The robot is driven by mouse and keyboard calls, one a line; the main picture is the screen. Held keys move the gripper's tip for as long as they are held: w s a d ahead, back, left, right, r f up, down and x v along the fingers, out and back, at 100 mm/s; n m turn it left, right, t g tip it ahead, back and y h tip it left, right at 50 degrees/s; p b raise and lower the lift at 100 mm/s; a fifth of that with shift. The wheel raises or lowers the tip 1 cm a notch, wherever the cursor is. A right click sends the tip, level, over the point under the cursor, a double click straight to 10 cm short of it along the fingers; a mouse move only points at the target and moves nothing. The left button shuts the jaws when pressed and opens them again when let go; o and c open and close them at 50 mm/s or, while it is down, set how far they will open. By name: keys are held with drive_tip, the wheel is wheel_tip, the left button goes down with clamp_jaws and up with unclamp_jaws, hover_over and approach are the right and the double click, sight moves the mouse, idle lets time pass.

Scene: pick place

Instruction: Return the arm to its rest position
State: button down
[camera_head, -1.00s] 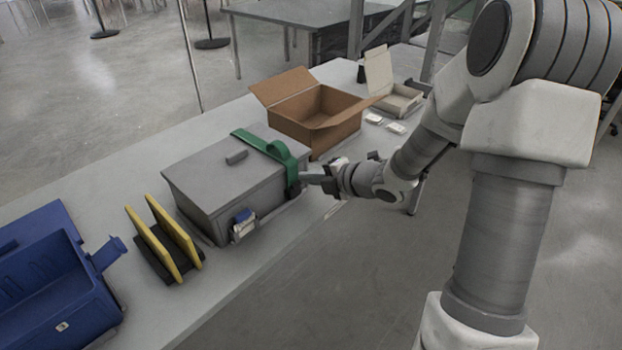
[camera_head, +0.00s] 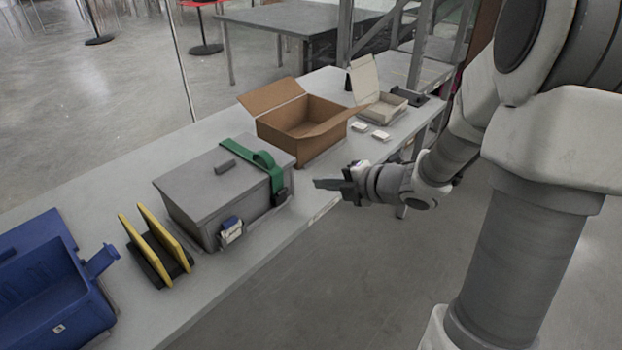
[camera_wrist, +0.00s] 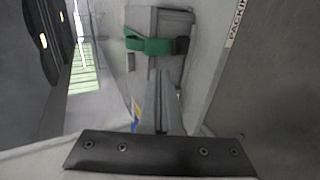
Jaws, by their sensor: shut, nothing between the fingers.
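My gripper (camera_head: 322,184) is shut and empty. In the head view it is off the table's front edge, to the right of the grey lidded box (camera_head: 205,190) and apart from it. A green strap (camera_head: 265,158) lies over the right end of that box and hangs down its front. In the wrist view my shut fingers (camera_wrist: 160,88) point toward the grey box (camera_wrist: 176,18) and the green strap (camera_wrist: 150,45). My arm reaches in from the right side of the head view.
An open cardboard box (camera_head: 310,130) stands behind the grey box. A white carton (camera_head: 380,105) and small white pieces lie beyond it. Yellow panels in a black holder (camera_head: 150,245) and a blue case (camera_head: 60,285) are at left. The floor in front of the table is clear.

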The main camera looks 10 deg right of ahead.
drive_tip(key=shift+s+d+r, duration=0.25)
drive_tip(key=shift+s+r, duration=0.05)
drive_tip(key=shift+s, duration=0.1)
drive_tip(key=s+d+r+m+h+p, duration=0.2)
drive_tip(key=r+m+h+p, duration=0.25)
drive_tip(key=r+m, duration=0.4)
drive_tip(key=s+d+r+m+h+p, duration=0.25)
drive_tip(key=r+m+h+p, duration=0.2)
drive_tip(key=r, duration=0.75)
drive_tip(key=s+a+r+m+g+y+p, duration=0.1)
drive_tip(key=s+a+m+g, duration=0.1)
drive_tip(key=s+m, duration=0.4)
drive_tip(key=s+a+m+g+p, duration=0.1)
drive_tip(key=s+a+m, duration=0.3)
drive_tip(key=s, duration=0.8)
drive_tip(key=shift+a+r+m+g+y, duration=0.4)
drive_tip(key=shift+m+g, duration=0.3)
drive_tip(key=shift+m, duration=0.4)
drive_tip(key=shift+s, duration=0.1)
